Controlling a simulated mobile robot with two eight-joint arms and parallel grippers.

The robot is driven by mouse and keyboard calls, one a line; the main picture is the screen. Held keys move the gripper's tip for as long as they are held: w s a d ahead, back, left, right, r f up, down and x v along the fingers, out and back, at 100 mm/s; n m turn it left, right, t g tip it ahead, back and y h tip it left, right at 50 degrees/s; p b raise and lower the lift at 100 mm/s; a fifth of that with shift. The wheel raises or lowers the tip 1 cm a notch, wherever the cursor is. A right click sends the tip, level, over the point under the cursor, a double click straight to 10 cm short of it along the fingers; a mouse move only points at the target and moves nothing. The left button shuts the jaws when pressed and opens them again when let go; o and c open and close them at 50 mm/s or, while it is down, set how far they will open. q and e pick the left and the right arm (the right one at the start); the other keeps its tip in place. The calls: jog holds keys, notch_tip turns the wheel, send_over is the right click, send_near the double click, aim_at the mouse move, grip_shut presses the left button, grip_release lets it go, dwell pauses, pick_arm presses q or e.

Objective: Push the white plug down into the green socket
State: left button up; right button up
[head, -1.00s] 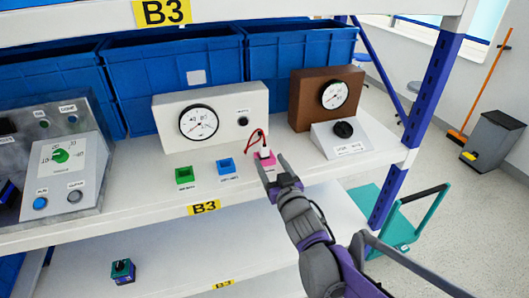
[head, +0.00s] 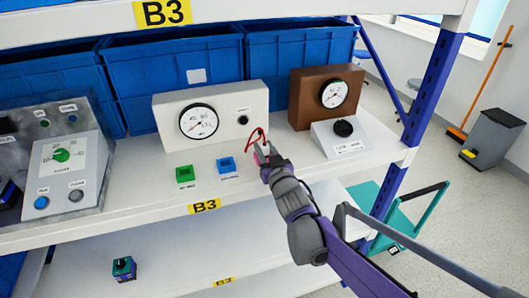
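The green socket (head: 185,174) is a small block on the white shelf, in front of the white meter box, with nothing in its top opening. The white plug is mostly hidden by my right gripper (head: 264,158); its red cable (head: 255,136) arcs up just behind the fingertips. The pink socket, where the plug stood, is largely covered by the gripper too. My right gripper's fingers are at the plug, but whether they are closed on it cannot be made out. My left gripper is not in view.
A blue socket (head: 228,168) sits between the green socket and my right gripper. Behind stand the white meter box (head: 225,120) and a brown gauge box (head: 310,93). A grey control panel (head: 70,160) stands at left. The front shelf strip is clear.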

grip_shut()
